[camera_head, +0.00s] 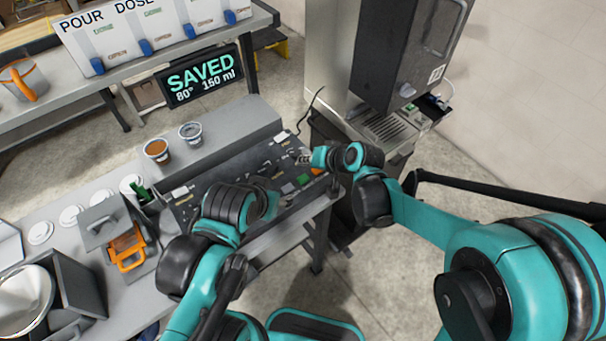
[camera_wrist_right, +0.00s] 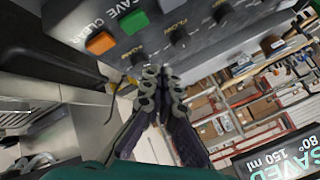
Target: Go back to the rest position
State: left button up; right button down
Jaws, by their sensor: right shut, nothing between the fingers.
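My right gripper (camera_head: 305,157) is over the right end of the dark control panel (camera_head: 228,183). In the right wrist view, its fingers (camera_wrist_right: 161,80) are together and empty, close to the panel face and apart from the buttons. That view shows a green SAVE button (camera_wrist_right: 134,22), an orange CLEAR button (camera_wrist_right: 101,43) and black knobs. My left gripper (camera_head: 283,202) is low at the panel's front edge. Its fingers are small and mostly hidden by its own wrist, so its opening is unclear.
A display (camera_head: 201,77) reads SAVED, 80°, 150 ml. A dispenser machine (camera_head: 405,50) stands at the back right. Two filled cups (camera_head: 157,150) (camera_head: 191,132) stand on the grey ledge. An orange-handled holder (camera_head: 127,248) and white lids (camera_head: 70,214) are at the left.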

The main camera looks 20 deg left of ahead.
dwell(0.4)
jog(key=shift+d, duration=0.15)
jog(key=s+d+m+h+b, duration=0.1)
jog(key=s+d, duration=0.4)
jog(key=d, duration=0.5)
jog(key=s+d+t+h+b, duration=0.1)
jog(key=s+d+h+b, duration=0.2)
jog(key=s+d, duration=0.3)
jog(key=s+d+m+t+h+b, duration=0.1)
jog(key=s+d, duration=0.4)
jog(key=d, duration=1.1)
jog(key=h+b, duration=0.1)
jog(key=h, duration=0.1)
jog(key=shift+s+f+m+h, duration=0.25)
jog(key=shift+f+m+h, duration=0.05)
jog(key=shift+h, duration=0.1)
jog(key=shift+a, duration=0.2)
